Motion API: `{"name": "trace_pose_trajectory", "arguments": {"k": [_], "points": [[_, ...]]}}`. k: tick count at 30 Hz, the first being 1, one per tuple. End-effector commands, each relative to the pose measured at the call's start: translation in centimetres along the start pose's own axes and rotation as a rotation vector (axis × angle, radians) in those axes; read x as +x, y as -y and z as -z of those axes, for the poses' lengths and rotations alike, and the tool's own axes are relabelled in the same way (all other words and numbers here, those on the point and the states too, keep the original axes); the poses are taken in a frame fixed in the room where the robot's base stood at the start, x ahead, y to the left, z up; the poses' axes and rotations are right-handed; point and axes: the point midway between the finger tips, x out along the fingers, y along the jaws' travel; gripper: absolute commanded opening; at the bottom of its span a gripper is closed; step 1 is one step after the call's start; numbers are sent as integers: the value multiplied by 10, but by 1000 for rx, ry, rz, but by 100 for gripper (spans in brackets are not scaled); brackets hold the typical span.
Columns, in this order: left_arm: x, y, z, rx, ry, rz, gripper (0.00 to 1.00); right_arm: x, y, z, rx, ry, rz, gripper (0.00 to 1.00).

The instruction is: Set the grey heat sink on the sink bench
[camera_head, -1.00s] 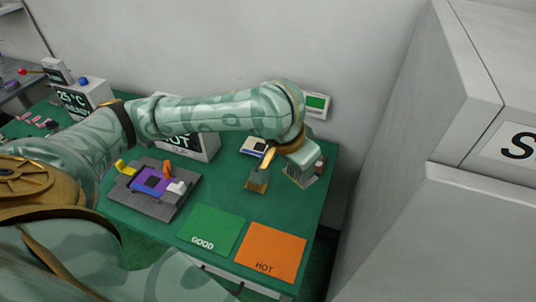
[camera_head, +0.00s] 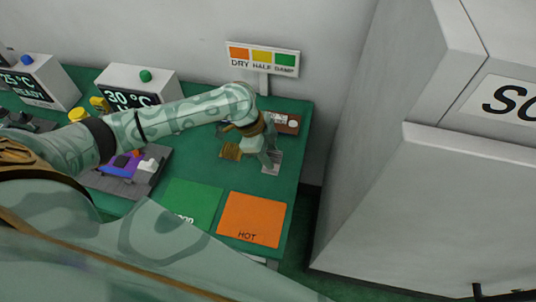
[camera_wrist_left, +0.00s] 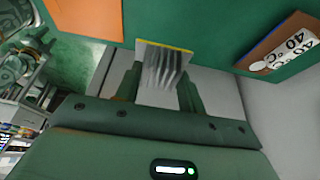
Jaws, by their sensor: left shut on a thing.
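The grey heat sink (camera_head: 272,161) shows its pale fins at the right side of the green table in the head view. In the left wrist view the finned heat sink (camera_wrist_left: 163,68) sits between the two fingers. My left gripper (camera_head: 266,150) is shut on it; in the left wrist view the gripper (camera_wrist_left: 160,92) has a finger on each side. Whether the heat sink touches the table is unclear. I cannot pick out the sink bench. My right gripper is not in view.
A gold finned block (camera_head: 232,152) stands left of my gripper. A brown block with a white strip (camera_head: 286,123) is behind it. The green mat (camera_head: 190,203) and orange HOT mat (camera_head: 251,218) lie in front. A tall grey cabinet (camera_head: 400,200) stands right.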

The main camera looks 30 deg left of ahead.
Motion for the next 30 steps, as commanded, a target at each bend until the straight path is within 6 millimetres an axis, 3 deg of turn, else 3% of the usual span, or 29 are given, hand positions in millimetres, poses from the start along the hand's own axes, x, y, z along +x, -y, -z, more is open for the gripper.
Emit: {"name": "trace_pose_trajectory", "arguments": {"k": [1,3,11,17,28,29,30], "points": [[18,7,-8,-5,0,-7,12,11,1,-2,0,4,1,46],[28,18,-14,-4,0,-6,12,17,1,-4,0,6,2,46],[43,36,-23,0,0,-3,12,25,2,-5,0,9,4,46],[72,37,-36,-1,2,-6,12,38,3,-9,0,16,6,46],[74,38,-38,0,2,-3,12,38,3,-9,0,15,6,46],[74,38,-38,0,2,-3,45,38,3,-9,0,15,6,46],[74,38,-37,0,2,-3,56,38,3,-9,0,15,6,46]]}}
